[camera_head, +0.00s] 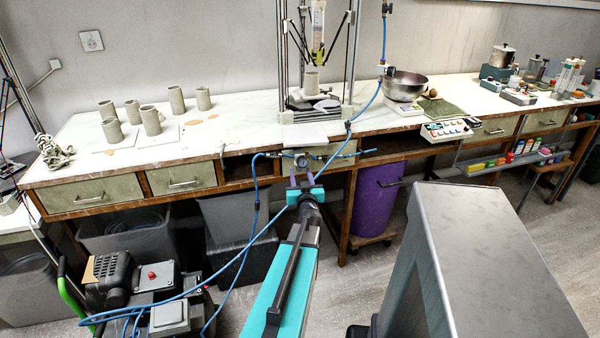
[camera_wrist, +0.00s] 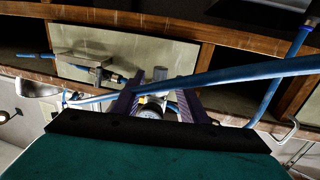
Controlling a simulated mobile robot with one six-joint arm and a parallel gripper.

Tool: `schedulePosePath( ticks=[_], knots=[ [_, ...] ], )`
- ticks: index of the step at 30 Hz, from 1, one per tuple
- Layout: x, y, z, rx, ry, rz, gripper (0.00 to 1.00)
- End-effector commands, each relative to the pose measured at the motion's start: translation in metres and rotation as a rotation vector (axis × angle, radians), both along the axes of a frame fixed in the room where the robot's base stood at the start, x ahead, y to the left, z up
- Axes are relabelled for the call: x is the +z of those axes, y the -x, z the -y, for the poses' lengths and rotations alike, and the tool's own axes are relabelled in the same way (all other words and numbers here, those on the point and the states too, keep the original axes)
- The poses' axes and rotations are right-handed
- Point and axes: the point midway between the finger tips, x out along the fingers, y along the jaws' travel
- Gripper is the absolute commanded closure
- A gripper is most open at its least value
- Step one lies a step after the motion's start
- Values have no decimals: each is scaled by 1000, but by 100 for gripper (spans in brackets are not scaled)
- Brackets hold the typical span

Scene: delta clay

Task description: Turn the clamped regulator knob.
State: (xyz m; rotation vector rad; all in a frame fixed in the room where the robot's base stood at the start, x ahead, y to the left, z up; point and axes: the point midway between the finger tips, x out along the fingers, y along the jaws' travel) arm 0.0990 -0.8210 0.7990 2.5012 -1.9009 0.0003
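The regulator (camera_head: 302,160), with a round gauge, is at the bench's front edge in the head view, below the tall frame. In the wrist view its gauge (camera_wrist: 150,112) is low between my fingers, and a grey ribbed part that looks like the knob (camera_wrist: 160,74) shows above it. My gripper (camera_head: 301,174) reaches up to the regulator from the front. In the wrist view my gripper (camera_wrist: 160,86) has its two dark fingers apart, one on each side of the regulator. Whether either finger touches it, I cannot tell. A blue hose partly covers the regulator and fingers.
The blue hose (camera_wrist: 240,75) crosses close before my right finger in the wrist view. A drawer front (camera_head: 182,178) and a purple bin (camera_head: 375,200) are nearby. Clay cups (camera_head: 150,120) stand on the bench (camera_head: 235,118). A compressor (camera_head: 110,280) is at lower left.

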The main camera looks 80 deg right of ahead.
Motion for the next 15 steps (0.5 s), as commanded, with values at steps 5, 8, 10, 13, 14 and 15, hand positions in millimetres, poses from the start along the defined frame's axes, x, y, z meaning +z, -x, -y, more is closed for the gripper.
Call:
schedulePosePath(
  ticks=[5, 8, 10, 13, 14, 15],
  knots=[
    [0, -4, 13, 1, 0, 0, 61],
    [0, -5, 17, 1, 0, 0, 61],
    [0, -5, 18, 1, 0, 0, 61],
    [0, -6, 19, 0, 0, 0, 61],
    [0, -6, 19, 0, 0, 0, 61],
    [0, -6, 19, 0, 0, 0, 61]
  ],
)
